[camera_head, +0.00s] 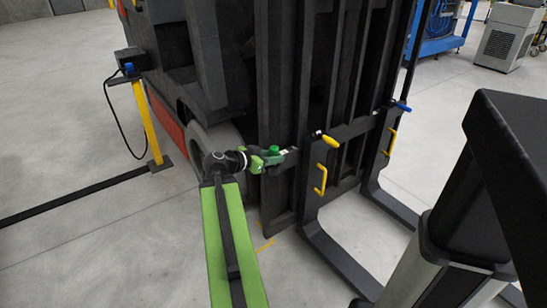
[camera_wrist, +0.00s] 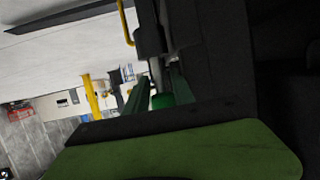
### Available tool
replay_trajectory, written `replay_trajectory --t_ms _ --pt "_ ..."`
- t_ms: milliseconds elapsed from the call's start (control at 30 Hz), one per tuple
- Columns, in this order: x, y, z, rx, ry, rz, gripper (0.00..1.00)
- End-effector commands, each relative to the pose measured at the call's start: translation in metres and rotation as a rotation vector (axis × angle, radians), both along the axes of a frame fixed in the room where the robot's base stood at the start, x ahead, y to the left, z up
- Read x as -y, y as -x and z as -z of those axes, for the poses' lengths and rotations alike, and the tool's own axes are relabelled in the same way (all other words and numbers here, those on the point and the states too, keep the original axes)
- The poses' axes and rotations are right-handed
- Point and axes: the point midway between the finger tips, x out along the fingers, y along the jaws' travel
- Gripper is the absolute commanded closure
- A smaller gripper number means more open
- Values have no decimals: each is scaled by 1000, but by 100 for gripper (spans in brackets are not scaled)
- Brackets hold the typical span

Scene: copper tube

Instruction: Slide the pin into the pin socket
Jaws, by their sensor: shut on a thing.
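A pin with a green handle (camera_head: 274,149) is between the fingers of my gripper (camera_head: 270,158) at the left side of the forklift's dark carriage. In the wrist view the green handle (camera_wrist: 162,101) lies between the two fingers (camera_wrist: 158,92), and a grey shaft (camera_wrist: 156,72) points away from it toward a dark bracket (camera_wrist: 150,42). The bracket appears to be the pin socket. The shaft lines up roughly with the bracket. I cannot tell whether the tip is inside it or just in front. The fingers hide the sides of the handle.
A yellow-handled pin (camera_head: 329,141) and a blue-handled pin (camera_head: 403,106) sit on the carriage to the right. Yellow grab handles (camera_head: 321,179) stick out below. The forks (camera_head: 340,262) extend low over the floor.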

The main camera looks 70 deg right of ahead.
Motion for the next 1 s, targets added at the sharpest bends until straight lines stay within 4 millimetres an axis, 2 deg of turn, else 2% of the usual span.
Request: replay_trajectory --t_ms 500,533,700,1000 --pt "0 0 14 0 0 0 100" --pt "0 0 14 0 0 0 69" --pt "0 0 13 0 0 0 47" --pt "1 3 12 0 1 4 45"
